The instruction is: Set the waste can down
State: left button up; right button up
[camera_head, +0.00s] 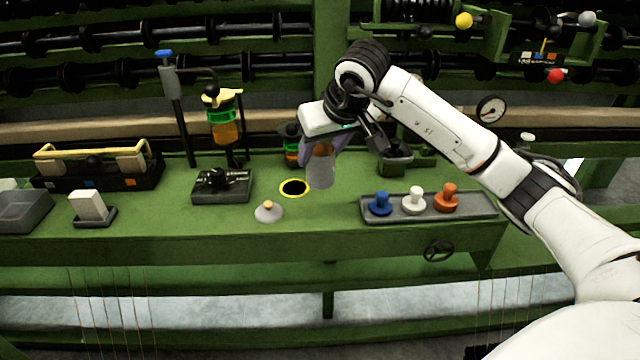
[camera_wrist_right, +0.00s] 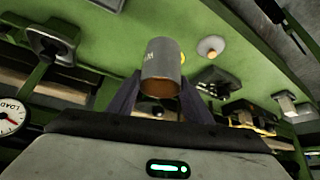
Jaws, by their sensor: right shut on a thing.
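The waste can (camera_head: 320,172) is a small grey cylinder held over the green bench, right of a black hole ringed in yellow (camera_head: 294,188). I cannot tell whether the can's bottom touches the bench. My left gripper is not in view.
A pale lid with an orange knob (camera_head: 268,211) lies in front of the ring. A grey tray (camera_head: 475,207) with blue, white and orange knobbed pieces is to the right. A black block (camera_head: 221,188) is to the left. Bare bench lies between lid and tray.

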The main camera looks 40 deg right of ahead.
aim_at(320, 179)
notch_tip(320, 179, down, 6)
jog(key=shift+f+b, duration=0.25)
jog(key=shift+b, duration=0.05)
jog(key=shift+f, duration=0.1)
jog(key=shift+f, duration=0.15)
jog(key=o, duration=1.5)
